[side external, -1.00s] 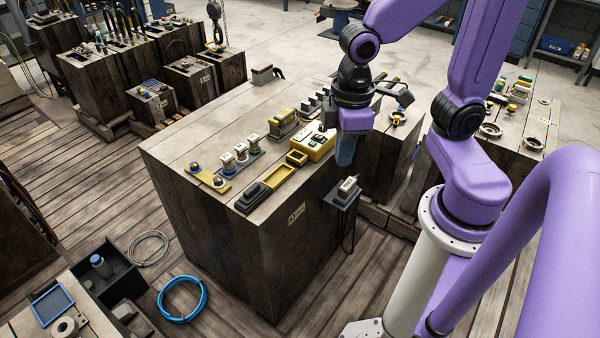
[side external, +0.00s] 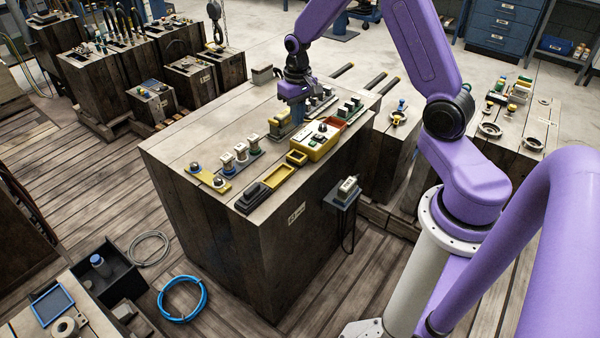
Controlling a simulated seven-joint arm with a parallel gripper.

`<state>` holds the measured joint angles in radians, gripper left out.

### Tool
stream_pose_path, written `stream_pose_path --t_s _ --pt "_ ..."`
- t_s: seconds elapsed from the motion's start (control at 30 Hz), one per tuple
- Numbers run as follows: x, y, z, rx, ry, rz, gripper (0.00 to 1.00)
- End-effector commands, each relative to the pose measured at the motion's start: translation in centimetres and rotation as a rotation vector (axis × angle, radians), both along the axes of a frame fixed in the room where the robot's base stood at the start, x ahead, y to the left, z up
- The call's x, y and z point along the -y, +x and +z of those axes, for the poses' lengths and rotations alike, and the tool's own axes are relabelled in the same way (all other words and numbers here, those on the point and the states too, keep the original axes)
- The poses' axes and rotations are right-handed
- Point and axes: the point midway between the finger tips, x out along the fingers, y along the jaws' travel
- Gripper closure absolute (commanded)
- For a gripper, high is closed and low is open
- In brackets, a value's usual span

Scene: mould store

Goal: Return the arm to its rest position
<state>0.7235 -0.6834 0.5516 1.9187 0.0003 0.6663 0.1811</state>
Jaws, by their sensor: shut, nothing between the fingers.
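My purple arm (side external: 425,50) reaches in from the right over the large wooden block. My gripper (side external: 298,120) points down at the far part of the block's top, among the small fittings. It is small in the picture; its fingers look close together with no object seen in them. Whether its tips touch anything is hard to tell.
The wooden block (side external: 250,230) carries a yellow box (side external: 316,143), an open yellow tray (side external: 280,176), white-topped posts (side external: 241,153) and a yellow plate (side external: 207,178). A small device sits on a side shelf (side external: 341,198). A blue hose coil (side external: 183,299) lies on the floor.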

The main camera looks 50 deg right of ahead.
Motion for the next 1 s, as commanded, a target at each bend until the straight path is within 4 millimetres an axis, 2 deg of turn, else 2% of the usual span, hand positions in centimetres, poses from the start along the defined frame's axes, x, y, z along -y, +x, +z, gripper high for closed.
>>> stream_pose_path --t_s 0.03,0.2,0.4,0.67,1.0 --pt "1.7 0.5 -0.9 -0.004 0.0 -0.054 1.0" --pt "6.2 1.3 -3.2 -0.006 0.0 -0.195 1.0" --pt "9.2 1.5 -4.7 -0.005 0.001 -0.286 1.0" --pt "9.8 1.4 -6.2 -0.007 0.001 -0.304 1.0" --pt "9.7 1.5 -10.0 -0.007 0.001 -0.302 1.0"
